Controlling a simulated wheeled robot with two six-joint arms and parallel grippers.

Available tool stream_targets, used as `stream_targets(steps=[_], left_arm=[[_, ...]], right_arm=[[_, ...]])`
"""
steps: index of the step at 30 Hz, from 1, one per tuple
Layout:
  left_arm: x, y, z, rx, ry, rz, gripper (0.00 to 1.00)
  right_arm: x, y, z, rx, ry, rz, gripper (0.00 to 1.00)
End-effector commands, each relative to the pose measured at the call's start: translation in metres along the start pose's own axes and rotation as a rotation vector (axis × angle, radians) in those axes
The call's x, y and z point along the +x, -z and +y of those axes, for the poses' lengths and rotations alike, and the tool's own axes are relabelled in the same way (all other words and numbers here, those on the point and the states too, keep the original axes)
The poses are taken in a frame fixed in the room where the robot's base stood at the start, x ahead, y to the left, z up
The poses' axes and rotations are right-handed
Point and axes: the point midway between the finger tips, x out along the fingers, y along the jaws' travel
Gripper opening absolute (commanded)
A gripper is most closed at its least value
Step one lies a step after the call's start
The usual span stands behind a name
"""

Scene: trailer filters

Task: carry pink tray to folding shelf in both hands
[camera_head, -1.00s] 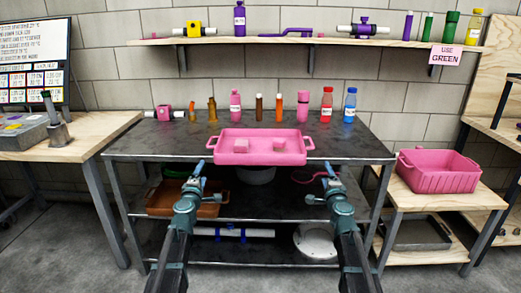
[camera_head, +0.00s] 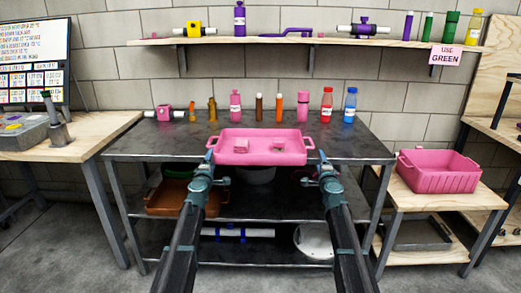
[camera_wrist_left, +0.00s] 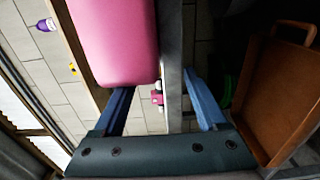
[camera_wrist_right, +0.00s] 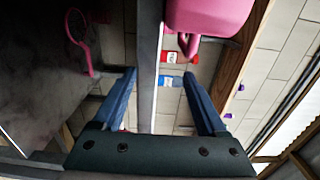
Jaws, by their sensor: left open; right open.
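The pink tray (camera_head: 262,157) sits at the front edge of the dark metal table, with two small pink blocks (camera_head: 268,143) in it. It has a handle at each end. My left gripper (camera_head: 209,160) is open at the tray's left end; in the left wrist view its fingers (camera_wrist_left: 158,98) are apart, with the pink tray (camera_wrist_left: 115,45) just beyond them. My right gripper (camera_head: 322,160) is open by the tray's right end; its fingers (camera_wrist_right: 158,88) are apart in the right wrist view, and the tray's handle (camera_wrist_right: 189,45) shows beyond them. Neither gripper visibly holds the tray.
Several bottles and parts stand along the back of the metal table (camera_head: 150,148). A pink crate (camera_head: 438,171) stands on a wooden stand to the right. A brown tray (camera_head: 172,198) lies on the shelf below. A wooden wall shelf (camera_head: 290,40) holds more bottles.

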Motion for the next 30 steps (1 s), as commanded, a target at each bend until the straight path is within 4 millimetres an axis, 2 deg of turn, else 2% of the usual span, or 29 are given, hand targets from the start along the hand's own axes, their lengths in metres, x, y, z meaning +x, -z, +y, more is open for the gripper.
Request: stream_targets(steps=[20, 30], left_arm=[[0.0, -0.03, 0.0, 0.0, 0.0, -0.002, 0.75], [0.0, -0.034, 0.0, 0.002, 0.0, -0.007, 0.75]], right_arm=[[0.0, -0.03, 0.0, 0.0, 0.0, 0.0, 0.75], [0.0, -0.033, 0.0, -0.002, 0.0, -0.006, 0.75]])
